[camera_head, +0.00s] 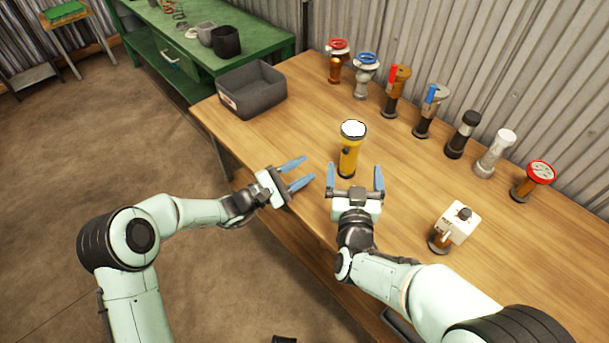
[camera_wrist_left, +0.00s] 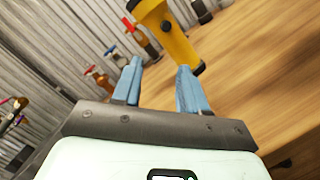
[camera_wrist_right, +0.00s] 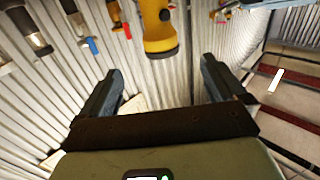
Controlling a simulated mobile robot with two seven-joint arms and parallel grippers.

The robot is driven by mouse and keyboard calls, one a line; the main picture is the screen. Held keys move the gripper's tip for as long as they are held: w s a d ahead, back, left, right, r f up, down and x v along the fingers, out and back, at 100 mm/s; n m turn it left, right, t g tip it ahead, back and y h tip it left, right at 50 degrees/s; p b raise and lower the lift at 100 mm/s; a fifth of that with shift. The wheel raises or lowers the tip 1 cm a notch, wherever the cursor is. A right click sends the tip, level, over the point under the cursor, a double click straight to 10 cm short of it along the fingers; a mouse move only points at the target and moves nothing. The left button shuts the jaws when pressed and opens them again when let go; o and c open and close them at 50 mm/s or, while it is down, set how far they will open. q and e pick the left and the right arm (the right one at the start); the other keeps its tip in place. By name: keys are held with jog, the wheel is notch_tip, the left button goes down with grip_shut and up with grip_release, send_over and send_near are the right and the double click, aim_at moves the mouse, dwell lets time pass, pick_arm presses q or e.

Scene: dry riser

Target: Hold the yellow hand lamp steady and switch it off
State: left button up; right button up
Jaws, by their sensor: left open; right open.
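The yellow hand lamp (camera_head: 348,158) stands upright on the wooden table, its wide pale lens facing up. It also shows in the left wrist view (camera_wrist_left: 178,42) and in the right wrist view (camera_wrist_right: 157,30), with a dark round button on its side. My left gripper (camera_head: 302,172) is open and empty, left of the lamp and apart from it. My right gripper (camera_head: 354,178) is open and empty, close on the near side of the lamp. The lamp lies ahead of both pairs of blue fingers. Whether the lens is lit is hard to tell.
A row of valves and fittings, including a red-wheel valve (camera_head: 337,62) and a blue-wheel valve (camera_head: 366,72), stands along the back wall. A grey bin (camera_head: 251,101) is at the table's left end. A white box on a brown base (camera_head: 456,222) stands at right. The table around the lamp is clear.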

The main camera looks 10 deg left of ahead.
aim_at(352, 133)
pick_arm(q)
jog(key=shift+s+d+r+n+h, duration=0.15)
jog(key=shift+s+d, duration=0.2)
jog(key=shift+s, duration=0.1)
jog(key=shift+s+d+r+n+h, duration=0.1)
jog(key=shift+s+d+n+h, duration=0.05)
jog(key=shift+s+d, duration=0.25)
jog(key=shift+s, duration=0.1)
pick_arm(e)
jog(key=w, duration=0.4)
jog(key=w+a, duration=0.1)
jog(key=w, duration=0.8)
jog(key=shift+w+a, duration=0.2)
jog(key=shift+a, duration=0.05)
pick_arm(q)
jog(key=shift+c, duration=0.3)
pick_arm(e)
jog(key=c, duration=1.3)
pick_arm(q)
grip_shut()
